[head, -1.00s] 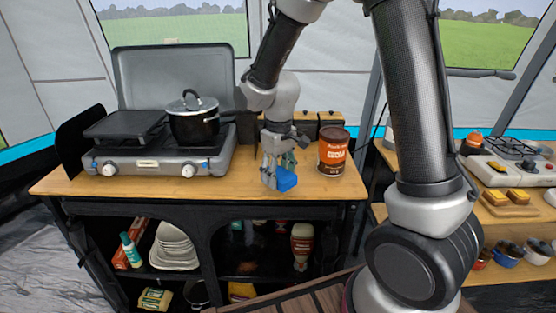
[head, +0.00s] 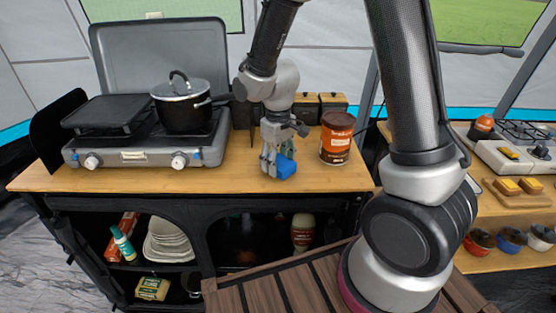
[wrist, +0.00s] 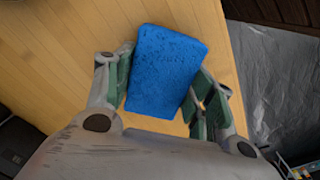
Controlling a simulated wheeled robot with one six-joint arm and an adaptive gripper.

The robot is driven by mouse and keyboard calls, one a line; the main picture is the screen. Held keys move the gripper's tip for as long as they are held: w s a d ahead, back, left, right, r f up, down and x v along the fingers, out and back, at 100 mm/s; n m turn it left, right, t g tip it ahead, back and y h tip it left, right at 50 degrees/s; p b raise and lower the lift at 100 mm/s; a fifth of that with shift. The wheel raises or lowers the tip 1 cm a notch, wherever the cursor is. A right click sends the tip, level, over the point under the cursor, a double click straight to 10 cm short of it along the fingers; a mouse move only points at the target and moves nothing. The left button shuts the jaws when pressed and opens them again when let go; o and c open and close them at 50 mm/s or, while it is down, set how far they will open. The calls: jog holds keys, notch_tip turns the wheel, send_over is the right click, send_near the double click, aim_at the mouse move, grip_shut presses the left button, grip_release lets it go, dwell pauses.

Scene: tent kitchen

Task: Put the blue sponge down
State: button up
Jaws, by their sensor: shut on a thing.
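The blue sponge (head: 286,167) is a small blue block near the front edge of the wooden counter (head: 226,178). In the wrist view, the sponge (wrist: 166,72) lies between the green-padded fingers of my gripper (wrist: 165,90), with its upper face fully showing. My gripper (head: 276,164) in the head view points down over the counter and is shut on the sponge. I cannot tell whether the sponge touches the counter or hangs just above it.
A brown and orange can (head: 337,138) stands right of my gripper. A camp stove (head: 145,148) with a black pot (head: 181,108) is on the left. Two small boxes (head: 320,106) stand behind. The counter between stove and gripper is clear.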

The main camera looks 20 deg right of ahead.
aim_at(279, 160)
jog(key=o, duration=0.3)
jog(key=shift+f, duration=0.15)
jog(key=o, duration=0.5)
jog(key=shift+c, duration=0.2)
notch_tip(279, 160, up, 12)
jog(key=r, duration=0.1)
jog(key=s+d+r+m+t, duration=0.2)
jog(key=s+d+r, duration=0.3)
jog(key=s+d, duration=0.2)
jog(key=s+d+r+m+t, duration=0.2)
jog(key=s+d+r, duration=0.3)
jog(key=s+d, duration=0.3)
jog(key=s+m, duration=0.1)
jog(key=s, duration=0.3)
